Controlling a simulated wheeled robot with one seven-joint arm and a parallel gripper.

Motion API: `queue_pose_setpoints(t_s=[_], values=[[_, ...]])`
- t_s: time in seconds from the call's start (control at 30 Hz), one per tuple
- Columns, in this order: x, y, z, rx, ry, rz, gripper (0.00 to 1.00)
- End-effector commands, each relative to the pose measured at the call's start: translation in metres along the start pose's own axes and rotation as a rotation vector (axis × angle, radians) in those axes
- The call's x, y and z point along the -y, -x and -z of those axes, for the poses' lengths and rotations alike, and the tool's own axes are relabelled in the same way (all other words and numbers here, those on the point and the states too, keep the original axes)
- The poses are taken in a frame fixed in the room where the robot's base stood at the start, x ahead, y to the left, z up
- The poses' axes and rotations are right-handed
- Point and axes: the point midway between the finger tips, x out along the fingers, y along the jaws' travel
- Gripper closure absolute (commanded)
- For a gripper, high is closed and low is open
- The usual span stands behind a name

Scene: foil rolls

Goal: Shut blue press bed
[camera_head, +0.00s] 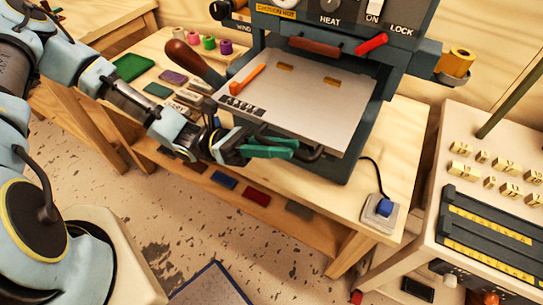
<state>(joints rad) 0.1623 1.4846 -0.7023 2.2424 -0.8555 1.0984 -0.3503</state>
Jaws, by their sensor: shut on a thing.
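The blue press bed (307,97) is a flat light-grey plate in a dark blue-grey press frame (398,72). It sticks out of the front of the press on the wooden table. A dark bar handle (312,154) runs along its front edge. My gripper (292,149), with green fingers, is shut on this handle near its left part. The fingers hide some of the handle. An orange stick (247,79) and a small row of type (242,105) lie on the bed.
A brown-knobbed lever (184,56) stands left of the bed. A red lock lever (371,44) and foil roll (460,62) are at the right. A type cabinet (490,215) stands further right.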

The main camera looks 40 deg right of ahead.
Motion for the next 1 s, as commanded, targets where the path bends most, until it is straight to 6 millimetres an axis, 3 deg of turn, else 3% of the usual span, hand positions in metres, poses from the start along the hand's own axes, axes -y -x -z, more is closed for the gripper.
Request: queue_pose_setpoints(t_s=[0.13, 0.3, 0.6, 0.63, 0.73, 1.0], values=[[-0.037, -0.002, -0.004, -0.003, -0.004, -0.002, 1.0], [-0.058, -0.004, -0.01, -0.002, -0.002, -0.002, 1.0], [-0.059, -0.005, -0.011, -0.001, 0.0, -0.003, 1.0], [-0.059, -0.005, -0.011, -0.001, 0.0, -0.003, 0.82], [-0.059, -0.005, -0.011, -0.001, 0.0, -0.003, 0.7], [-0.059, -0.004, -0.011, 0.0, 0.0, -0.001, 0.7]])
